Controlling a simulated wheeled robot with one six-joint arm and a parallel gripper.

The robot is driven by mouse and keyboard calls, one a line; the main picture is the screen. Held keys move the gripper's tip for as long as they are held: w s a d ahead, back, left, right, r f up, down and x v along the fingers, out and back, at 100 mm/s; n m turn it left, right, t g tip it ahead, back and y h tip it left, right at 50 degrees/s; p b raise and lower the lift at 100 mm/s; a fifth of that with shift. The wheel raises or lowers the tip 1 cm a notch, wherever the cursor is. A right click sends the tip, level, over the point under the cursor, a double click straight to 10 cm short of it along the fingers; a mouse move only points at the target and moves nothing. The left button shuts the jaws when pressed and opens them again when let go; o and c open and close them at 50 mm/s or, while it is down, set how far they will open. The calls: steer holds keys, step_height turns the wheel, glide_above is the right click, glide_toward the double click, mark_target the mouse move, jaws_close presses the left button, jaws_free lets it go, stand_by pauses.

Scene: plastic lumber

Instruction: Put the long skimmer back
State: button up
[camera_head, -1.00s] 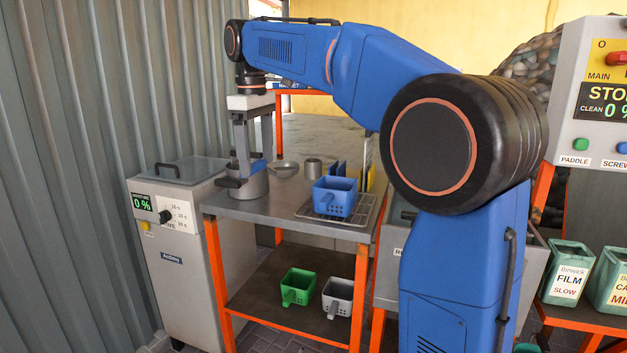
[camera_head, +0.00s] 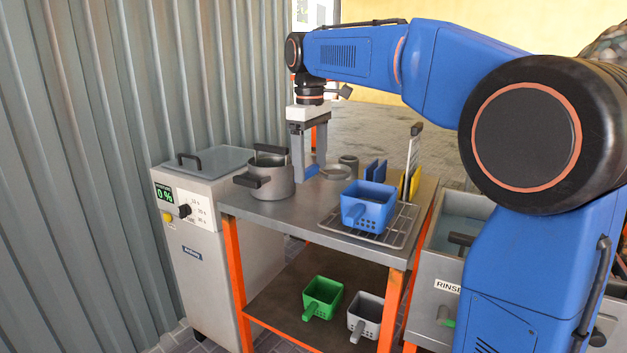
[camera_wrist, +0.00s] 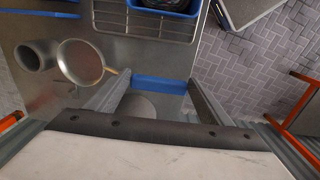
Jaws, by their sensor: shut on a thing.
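My gripper (camera_head: 311,168) points down over the metal table, just right of the steel pot (camera_head: 271,181). Its fingers are closed on a blue bar (camera_wrist: 160,84), which spans the space between them in the wrist view and shows as a small blue patch (camera_head: 312,171) in the head view. I cannot tell whether this bar is part of the long skimmer. A grey disc (camera_wrist: 139,107) shows beyond it in the wrist view, partly hidden by my gripper. No other thing is clearly the skimmer.
A shallow round dish (camera_wrist: 82,60) and a steel cup (camera_wrist: 35,55) stand near my gripper. A blue basket (camera_head: 366,206) sits on a wire rack (camera_head: 398,233). A lidded machine (camera_head: 192,215) stands left of the table. Green (camera_head: 322,297) and grey baskets (camera_head: 366,314) are on the lower shelf.

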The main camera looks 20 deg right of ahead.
steer(key=shift+f, duration=2.2)
steer(key=o, duration=2)
steer(key=shift+f, duration=0.1)
steer(key=r, duration=1.2)
steer(key=shift+s+a+r, duration=0.15)
steer(key=shift+s+a, duration=0.05)
